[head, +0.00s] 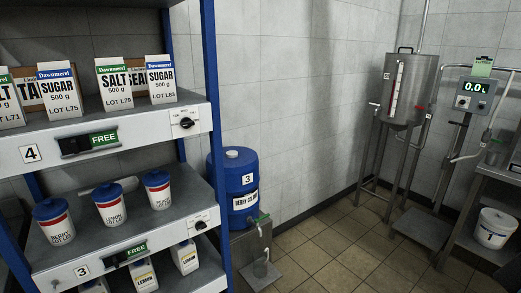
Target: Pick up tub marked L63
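Three white tubs with blue lids and a red band stand in a row on the middle shelf, at the left of the head view. The left tub (53,222) seems to read BERRY, the middle tub (110,207) LEMON, and the right tub (157,190) seems to read BERRY. Each has a lot line under the name, but the lot numbers are too small to read surely, so I cannot tell which tub is L63. The tubs stand upright and apart. My gripper is not in view.
The upper shelf (110,141) holds several salt and sugar cartons; cartons also stand below the tubs. A blue rack post (213,120) rises just right. Beyond are a blue drum (234,182), a steel mixer (409,85) and a white bucket (494,229). Tiled floor (335,250) is clear between.

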